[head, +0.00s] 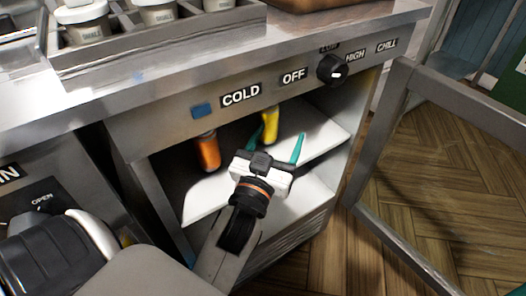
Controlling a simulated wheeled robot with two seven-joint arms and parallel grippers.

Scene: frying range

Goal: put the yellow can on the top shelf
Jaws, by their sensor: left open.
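The yellow can (270,124) is upright inside the open cold cabinet, at the upper white shelf (205,199). Its top is hidden by the cabinet front and its lower part is close to my gripper's finger. My left gripper (279,141) is open, reaching into the cabinet with its teal fingers pointing inward. The can shows between the fingers, nearer the left one. I cannot tell whether they touch. My right gripper is not in view.
An orange can (208,153) stands left of the yellow can on the upper shelf. A lower white shelf (300,204) lies beneath. The cabinet door (400,245) is swung open at the right. A counter with a container rack (150,52) is above.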

